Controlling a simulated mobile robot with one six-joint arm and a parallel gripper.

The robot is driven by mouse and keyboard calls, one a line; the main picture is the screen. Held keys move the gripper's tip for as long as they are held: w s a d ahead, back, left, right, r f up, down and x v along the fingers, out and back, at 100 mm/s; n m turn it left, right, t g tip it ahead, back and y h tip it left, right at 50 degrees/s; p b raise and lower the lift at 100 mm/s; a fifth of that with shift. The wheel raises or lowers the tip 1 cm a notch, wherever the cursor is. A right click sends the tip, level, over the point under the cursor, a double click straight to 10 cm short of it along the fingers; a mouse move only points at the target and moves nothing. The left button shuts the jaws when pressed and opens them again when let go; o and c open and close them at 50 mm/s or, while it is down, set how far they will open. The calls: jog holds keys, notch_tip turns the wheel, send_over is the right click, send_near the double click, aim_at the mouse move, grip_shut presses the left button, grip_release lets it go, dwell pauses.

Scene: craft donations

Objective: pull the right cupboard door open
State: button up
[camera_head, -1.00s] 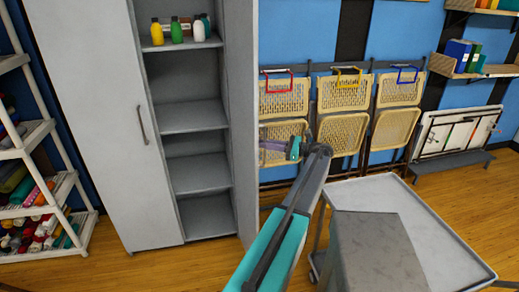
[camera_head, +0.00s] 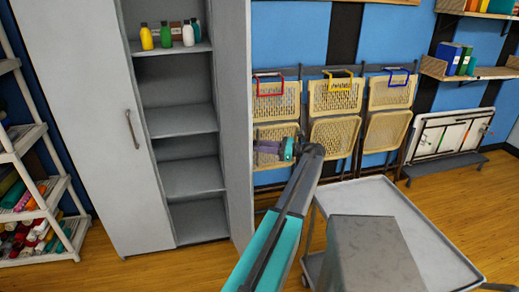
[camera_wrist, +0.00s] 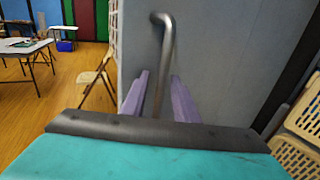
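The tall grey cupboard stands at the left in the head view. Its left door (camera_head: 85,120) is shut, with a bar handle on it. The right door (camera_head: 238,120) stands swung well out, seen nearly edge-on, and the shelves are exposed. In the head view my gripper (camera_head: 272,150) is just right of the door.
Bottles (camera_head: 166,35) stand on the cupboard's top shelf (camera_head: 175,49). A grey trolley (camera_head: 440,255) stands at the front right. Folded chairs (camera_head: 333,130) hang on the wall behind my gripper. A white rack (camera_head: 60,190) is at the left. Floor shows left of the door in the wrist view.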

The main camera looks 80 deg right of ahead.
jog(key=shift+w, duration=0.2)
jog(key=shift+s+f, duration=0.1)
jog(key=shift+s, duration=0.05)
jog(key=s+a+b, duration=0.1)
jog(key=s+b, duration=0.3)
jog(key=s, duration=0.9)
jog(key=shift+s+a+b, duration=0.3)
jog(key=shift+b, duration=0.05)
jog(key=shift+w, duration=0.1)
